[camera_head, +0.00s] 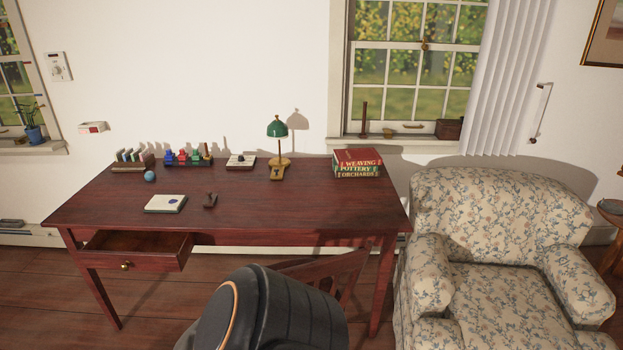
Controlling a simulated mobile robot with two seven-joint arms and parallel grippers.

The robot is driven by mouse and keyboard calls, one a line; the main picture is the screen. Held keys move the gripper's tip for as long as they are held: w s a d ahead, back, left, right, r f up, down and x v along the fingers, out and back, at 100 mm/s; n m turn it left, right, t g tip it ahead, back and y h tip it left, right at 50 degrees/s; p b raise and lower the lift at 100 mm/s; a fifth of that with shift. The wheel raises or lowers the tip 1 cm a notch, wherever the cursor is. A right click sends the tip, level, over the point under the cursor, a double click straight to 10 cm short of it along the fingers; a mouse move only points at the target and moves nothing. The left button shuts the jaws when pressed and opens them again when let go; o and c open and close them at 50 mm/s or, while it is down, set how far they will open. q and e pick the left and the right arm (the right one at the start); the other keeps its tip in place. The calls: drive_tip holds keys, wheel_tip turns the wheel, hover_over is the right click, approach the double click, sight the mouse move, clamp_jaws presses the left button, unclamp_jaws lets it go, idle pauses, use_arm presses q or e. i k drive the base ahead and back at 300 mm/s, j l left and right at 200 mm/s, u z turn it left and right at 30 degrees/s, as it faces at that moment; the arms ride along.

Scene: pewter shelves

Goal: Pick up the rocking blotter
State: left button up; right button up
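A small dark brown object (210,200), which looks like the rocking blotter, sits on the dark red wooden desk (310,205). It is just right of a pale pad with a dark round mark (165,204), with a small gap between them. It is too small to make out its exact shape. Neither of my grippers shows in the head view.
A green-shaded lamp (277,128), a row of coloured bottles (183,157), a blue ball (150,176) and stacked books (357,163) stand toward the desk's back. The left drawer (140,258) is open. A wooden chair (345,270) is in front; a floral armchair (500,240) is right.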

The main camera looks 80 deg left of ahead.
sight(212, 200)
drive_tip(key=u, duration=3.25)
drive_tip(key=i+j+z, duration=0.15)
drive_tip(key=z, duration=0.3)
drive_tip(key=i+j+z, duration=0.1)
drive_tip(key=j+z, duration=0.35)
drive_tip(key=i+j+z, duration=0.15)
drive_tip(key=j, duration=0.25)
drive_tip(key=j+z, duration=0.2)
drive_tip(key=j, duration=0.2)
drive_tip(key=i+j, duration=0.1)
drive_tip(key=j, duration=0.35)
drive_tip(key=j+z, duration=0.1)
drive_tip(key=j, duration=0.35)
drive_tip(key=i, duration=0.05)
